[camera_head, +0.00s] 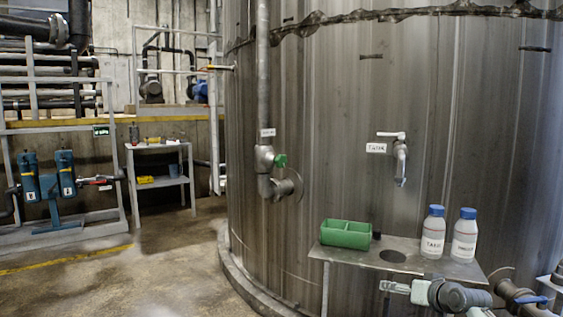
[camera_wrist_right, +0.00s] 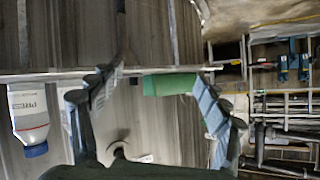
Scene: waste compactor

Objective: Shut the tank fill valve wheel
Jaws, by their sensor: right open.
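A small green valve wheel (camera_head: 281,160) sits on the right of a valve body on the grey vertical pipe (camera_head: 263,90), in front of the tank wall. A white label (camera_head: 267,132) is on the pipe just above it. My right gripper (camera_head: 425,301) is at the bottom right, by the front of the metal shelf, well below and right of the wheel. Its fingers are apart and empty; they also show in the right wrist view (camera_wrist_right: 155,88). I cannot make out the wheel in that view. My left gripper is out of view.
The metal shelf (camera_head: 433,258) projects from the tank (camera_head: 330,100). It carries a green divided tray (camera_head: 345,233) and two blue-capped bottles (camera_head: 433,233) (camera_head: 464,236). A lever tap (camera_head: 400,160) is above it. Floor (camera_head: 165,260) left of the tank is clear.

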